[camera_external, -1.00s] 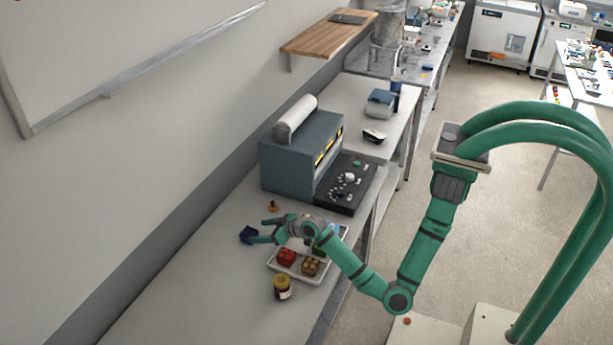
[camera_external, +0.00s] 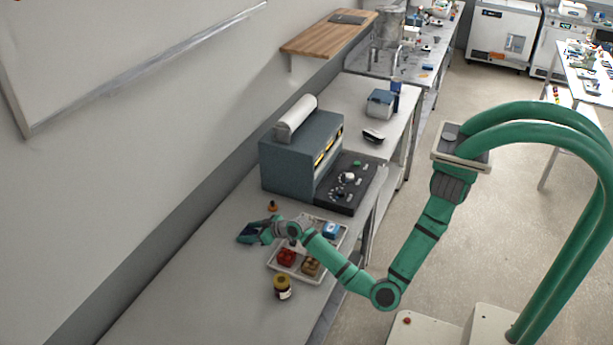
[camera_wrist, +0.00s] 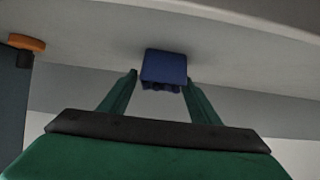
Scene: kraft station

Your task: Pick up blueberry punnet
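The blueberry punnet (camera_external: 250,231) is a small dark blue box on the bench, left of the white tray, partly hidden by my gripper. In the wrist view the blue punnet (camera_wrist: 165,67) sits between the tips of my two green fingers. My gripper (camera_wrist: 160,80) is open, one finger on each side of the punnet. A narrow gap shows at the left finger; the right fingertip is very close to the punnet's side, and I cannot tell if it touches. In the external view my gripper (camera_external: 248,236) is low at the punnet.
A white tray (camera_external: 312,279) holds a red punnet (camera_external: 286,257), a brown punnet (camera_external: 311,266) and a blue-and-white item (camera_external: 331,230). A yellow-lidded jar (camera_external: 282,288) stands in front. A small orange-topped object (camera_external: 272,206) and a grey machine (camera_external: 290,165) are behind. The bench front-left is clear.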

